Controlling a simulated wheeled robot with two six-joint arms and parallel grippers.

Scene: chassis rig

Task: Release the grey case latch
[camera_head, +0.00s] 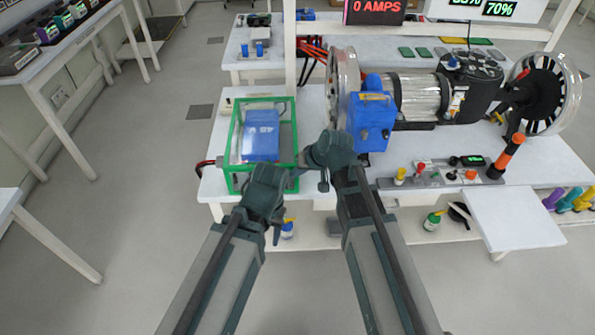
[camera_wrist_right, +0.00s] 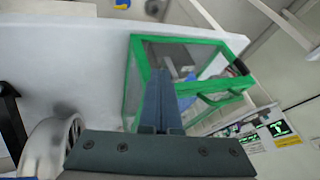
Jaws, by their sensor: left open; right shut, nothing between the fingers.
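A clear case (camera_head: 238,133) with a green frame stands at the left end of the workbench, with a blue block (camera_head: 261,140) inside. In the right wrist view the green frame (camera_wrist_right: 137,75) lies straight ahead of my right gripper (camera_wrist_right: 163,75), whose fingers are together and empty. In the head view my right gripper (camera_head: 306,163) is at the case's right side. I cannot tell whether it touches the case. My left gripper (camera_head: 283,178) is open, low at the case's front right corner. The grey latch cannot be made out clearly; the grippers cover that corner.
A blue unit (camera_head: 371,122) and a motor with large wheels (camera_head: 420,95) stand right of the grippers. A control strip (camera_head: 440,175) lies along the front edge. Red cables (camera_head: 205,165) stick out left of the case. Open floor lies left of the bench.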

